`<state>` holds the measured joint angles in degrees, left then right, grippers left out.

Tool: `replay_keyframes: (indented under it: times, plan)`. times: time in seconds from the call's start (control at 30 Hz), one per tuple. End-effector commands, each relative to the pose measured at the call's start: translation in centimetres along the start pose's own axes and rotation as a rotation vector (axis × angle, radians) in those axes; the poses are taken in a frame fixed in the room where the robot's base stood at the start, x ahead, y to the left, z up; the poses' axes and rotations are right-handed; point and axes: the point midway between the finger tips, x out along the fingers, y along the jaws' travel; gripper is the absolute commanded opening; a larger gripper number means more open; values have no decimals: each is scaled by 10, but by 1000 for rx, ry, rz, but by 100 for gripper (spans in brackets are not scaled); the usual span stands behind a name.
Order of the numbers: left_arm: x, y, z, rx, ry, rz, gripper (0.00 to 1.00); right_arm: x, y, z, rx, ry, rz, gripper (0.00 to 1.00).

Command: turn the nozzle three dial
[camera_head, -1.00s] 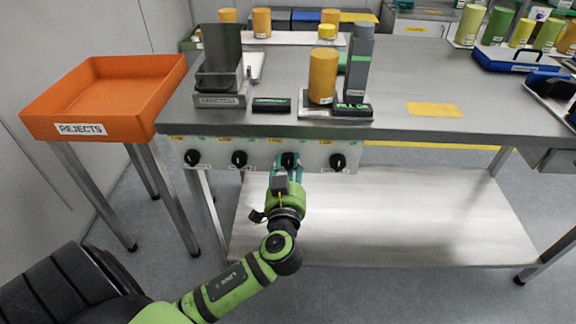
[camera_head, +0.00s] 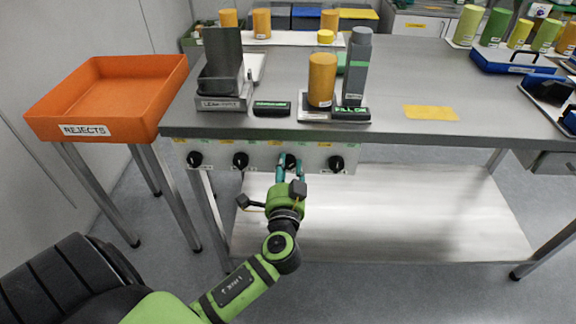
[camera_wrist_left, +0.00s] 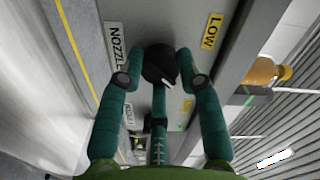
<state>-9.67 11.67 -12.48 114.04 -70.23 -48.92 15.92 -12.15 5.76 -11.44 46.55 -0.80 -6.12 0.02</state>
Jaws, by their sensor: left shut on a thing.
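A row of black dials sits on the pale front panel (camera_head: 265,152) below the table edge. The nozzle three dial (camera_head: 290,160) is third from the left. My left gripper (camera_head: 289,170) reaches up to it from below and is shut on it. In the left wrist view the black dial (camera_wrist_left: 159,64) lies between the teal fingertips, with its white pointer mark toward the lower right of the picture. A "NOZZL…" label (camera_wrist_left: 115,48) and a yellow "LOW" label (camera_wrist_left: 212,31) flank it. The fingers partly cover the dial in the head view. My right gripper is not in view.
Other dials are close by: the first (camera_head: 194,159), the second (camera_head: 240,160) and the right-hand one (camera_head: 336,163). Above stand an orange cylinder (camera_head: 322,79) and a grey bottle (camera_head: 357,70). The orange rejects tray (camera_head: 105,95) is at left. A low shelf (camera_head: 420,215) lies beneath.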

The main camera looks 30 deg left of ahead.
Motion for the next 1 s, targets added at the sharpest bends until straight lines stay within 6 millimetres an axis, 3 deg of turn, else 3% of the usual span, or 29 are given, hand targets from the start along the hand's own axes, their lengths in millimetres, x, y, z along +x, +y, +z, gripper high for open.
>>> replay_keyframes:
  times: [0.6, 0.63, 0.67, 0.7, 1.0]
  plan:
    - [0, 1, 2, 49, -5, 0, 3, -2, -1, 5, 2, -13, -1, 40]
    - [0, 1, 2, 49, -5, 0, 44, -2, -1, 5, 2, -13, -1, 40]
    - [0, 0, 2, 48, -5, 0, 56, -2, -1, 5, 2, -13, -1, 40]
    - [0, 0, 2, 48, -5, 0, 60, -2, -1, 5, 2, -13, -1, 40]
    - [0, 0, 1, 45, -2, 0, 60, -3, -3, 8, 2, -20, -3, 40]
